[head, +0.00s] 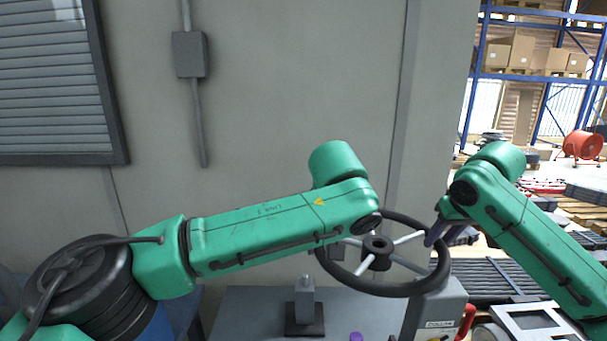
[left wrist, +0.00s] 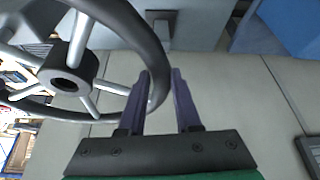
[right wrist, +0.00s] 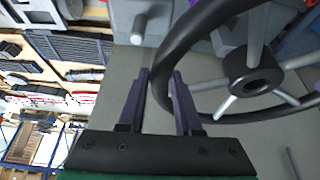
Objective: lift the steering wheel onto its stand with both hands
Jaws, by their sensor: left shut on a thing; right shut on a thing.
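The steering wheel (head: 412,287) has a black rim, silver spokes and a dark hub, and is held in the air above the grey bench. A stand (head: 305,312) with a dark base and a light grey upright post is to the left of the wheel. My right gripper (head: 432,240) is shut on the rim's right side; its purple fingers also straddle the rim in the right wrist view (right wrist: 160,76). My left gripper (left wrist: 160,76) is shut on the rim's other side; in the head view my left forearm hides most of it.
The grey bench (head: 245,305) carries the stand, with small purple objects at its front. A grey box (head: 440,312) is below the wheel's right side. A grey wall (head: 270,100) stands behind. A device with a screen (head: 530,320) is at lower right.

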